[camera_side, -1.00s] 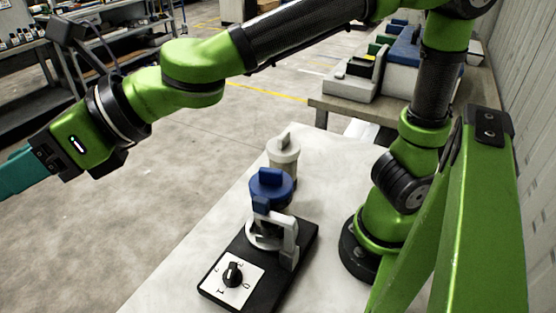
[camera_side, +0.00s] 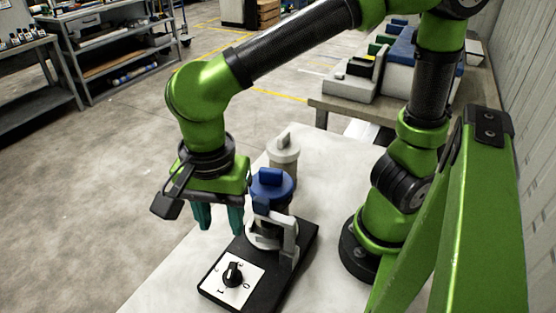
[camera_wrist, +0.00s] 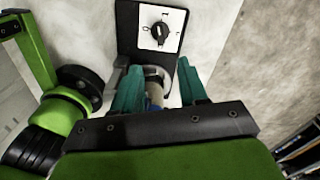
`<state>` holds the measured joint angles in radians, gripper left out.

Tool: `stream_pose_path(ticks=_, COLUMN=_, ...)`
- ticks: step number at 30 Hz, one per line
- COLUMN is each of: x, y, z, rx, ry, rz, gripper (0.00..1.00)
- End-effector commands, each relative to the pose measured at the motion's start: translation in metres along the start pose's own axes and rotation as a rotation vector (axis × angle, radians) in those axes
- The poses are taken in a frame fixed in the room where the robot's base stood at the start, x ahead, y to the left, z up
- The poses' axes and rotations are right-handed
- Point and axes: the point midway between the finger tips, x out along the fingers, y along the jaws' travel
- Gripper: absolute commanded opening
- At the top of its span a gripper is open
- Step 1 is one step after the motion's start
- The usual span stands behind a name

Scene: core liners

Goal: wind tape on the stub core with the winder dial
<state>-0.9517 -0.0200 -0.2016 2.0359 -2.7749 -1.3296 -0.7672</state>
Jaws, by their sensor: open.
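The winder is a black base (camera_side: 293,243) on the white table, with a grey bracket (camera_side: 289,240) and a white ring-shaped part (camera_side: 262,236). Its dial (camera_side: 233,273) is a black knob on a white marked plate at the near end; the dial also shows at the top of the wrist view (camera_wrist: 160,32). A blue-topped piece (camera_side: 270,186) and a white-capped one (camera_side: 283,150) stand behind it. I cannot tell which is the stub core. My gripper (camera_side: 219,226) points down, teal fingers open and empty, left of the winder. In the wrist view the open fingers (camera_wrist: 160,80) frame the winder's ring.
The white table (camera_side: 330,160) has bare room at the front left and behind the white-capped piece. A bench (camera_side: 345,112) with boxes stands at the back right. Shelves (camera_side: 110,50) stand far off at the left.

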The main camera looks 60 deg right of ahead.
Motion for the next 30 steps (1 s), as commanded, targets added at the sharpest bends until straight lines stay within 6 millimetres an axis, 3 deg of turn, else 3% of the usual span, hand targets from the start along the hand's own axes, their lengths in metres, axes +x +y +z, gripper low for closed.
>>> stream_pose_path(ticks=9, x=0.072, y=0.001, z=0.0, rx=0.0, ry=0.002, rz=0.006, gripper=0.43)
stream_pose_path(ticks=16, x=0.115, y=0.001, z=0.0, rx=0.001, ry=0.001, rz=0.004, gripper=0.43)
stream_pose_path(ticks=22, x=0.134, y=0.0, z=0.001, rx=0.0, ry=-0.001, rz=0.001, gripper=0.43)
stream_pose_path(ticks=30, x=0.138, y=0.0, z=0.001, rx=0.0, ry=-0.003, rz=-0.001, gripper=0.43)
